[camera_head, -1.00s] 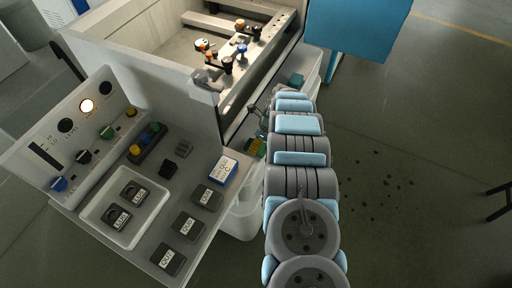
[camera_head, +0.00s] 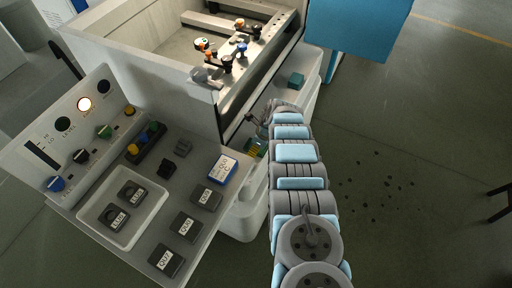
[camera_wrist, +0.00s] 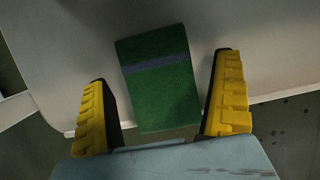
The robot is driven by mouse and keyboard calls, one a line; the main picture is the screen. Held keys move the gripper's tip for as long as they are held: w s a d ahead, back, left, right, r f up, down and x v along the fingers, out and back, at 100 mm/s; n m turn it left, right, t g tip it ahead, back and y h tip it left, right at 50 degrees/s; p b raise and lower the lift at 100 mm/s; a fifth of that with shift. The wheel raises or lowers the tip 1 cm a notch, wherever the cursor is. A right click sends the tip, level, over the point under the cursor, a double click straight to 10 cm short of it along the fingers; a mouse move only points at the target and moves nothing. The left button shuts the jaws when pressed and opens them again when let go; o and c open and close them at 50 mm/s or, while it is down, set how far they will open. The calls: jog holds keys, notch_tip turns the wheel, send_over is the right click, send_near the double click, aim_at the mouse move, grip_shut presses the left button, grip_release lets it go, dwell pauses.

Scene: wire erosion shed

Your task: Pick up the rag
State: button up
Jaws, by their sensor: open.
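The rag (camera_wrist: 160,85) is a flat green rectangle with a grey-blue stripe near its far end. In the wrist view it lies on a pale grey surface (camera_wrist: 270,50), slightly tilted. My gripper (camera_wrist: 163,75) is open, with one yellow-and-black finger on each side of the rag. A gap shows between each finger and the rag, and how high the fingers are above the surface is unclear. In the head view my gripper (camera_head: 254,149) is mostly hidden behind my arm, beside the machine's front. The rag cannot be made out clearly there.
A control panel (camera_head: 60,150) with knobs and a white tray (camera_head: 93,210) of labelled blocks stands left of my arm. The machine tank (camera_head: 150,62) is behind it. A small teal block (camera_head: 296,80) sits on the ledge beyond my arm. Open floor (camera_head: 400,140) lies to the right.

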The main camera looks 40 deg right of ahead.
jog(key=c, duration=1.3)
jog(key=shift+o, duration=0.2)
jog(key=shift+r, duration=0.1)
jog(key=shift+r, duration=0.1)
jog(key=shift+w+d+r, duration=0.1)
jog(key=shift+r, duration=0.5)
notch_tip(320, 180, up, 16)
jog(key=p, duration=0.2)
jog(key=shift+r, duration=0.25)
